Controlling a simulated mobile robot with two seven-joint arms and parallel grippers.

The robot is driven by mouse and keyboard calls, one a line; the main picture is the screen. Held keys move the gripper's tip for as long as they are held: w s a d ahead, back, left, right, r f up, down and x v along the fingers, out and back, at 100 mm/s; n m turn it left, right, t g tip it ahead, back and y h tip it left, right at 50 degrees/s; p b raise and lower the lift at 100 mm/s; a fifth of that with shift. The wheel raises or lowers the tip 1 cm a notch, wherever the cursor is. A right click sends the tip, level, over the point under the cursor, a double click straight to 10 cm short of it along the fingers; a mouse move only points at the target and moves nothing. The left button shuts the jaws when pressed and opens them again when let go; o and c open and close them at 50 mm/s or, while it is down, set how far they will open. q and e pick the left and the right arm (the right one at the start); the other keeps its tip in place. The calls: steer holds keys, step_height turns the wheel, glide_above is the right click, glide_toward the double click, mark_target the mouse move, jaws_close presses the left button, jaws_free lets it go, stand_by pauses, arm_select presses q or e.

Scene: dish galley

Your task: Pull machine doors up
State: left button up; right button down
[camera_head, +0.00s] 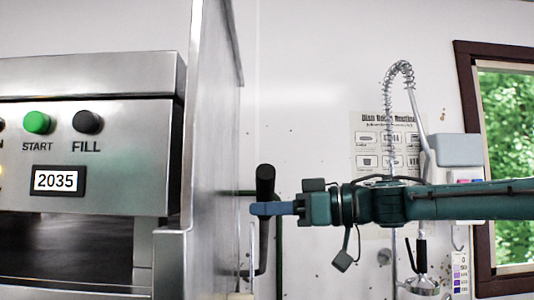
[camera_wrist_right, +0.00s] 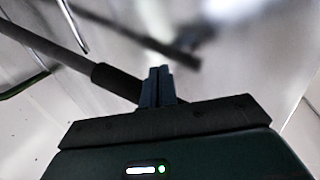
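The dish machine (camera_head: 90,140) stands at the left in the head view, with its steel front and a tall steel door panel (camera_head: 215,130) on its right side. A dark open gap shows below the control panel. A black door handle grip (camera_head: 265,180) stands upright beside that panel; it also shows in the wrist view (camera_wrist_right: 115,80) on a long rod. My right gripper (camera_head: 265,208) reaches in from the right, and its blue fingers cross in front of the grip. In the wrist view the fingers (camera_wrist_right: 157,85) are together, with the grip running behind them; contact is unclear. My left gripper is out of view.
A coiled spray hose (camera_head: 400,75) and a spray head (camera_head: 422,285) hang behind my right arm. A wall poster (camera_head: 368,160) and a brown-framed window (camera_head: 467,130) are farther back.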

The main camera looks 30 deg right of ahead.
steer(key=w+r, duration=0.1)
steer(key=w+d+r, duration=0.1)
steer(key=r, duration=0.1)
steer(key=w+r, duration=0.1)
steer(key=r, duration=0.1)
steer(key=shift+d, duration=0.3)
steer(key=shift+s+f+b, duration=0.1)
steer(key=shift+f+b, duration=0.45)
steer(key=shift+f, duration=0.9)
steer(key=shift+s+d+r+p, duration=0.15)
steer(key=shift+s+d+p, duration=0.15)
steer(key=shift+p, duration=0.05)
steer(key=v, duration=0.9)
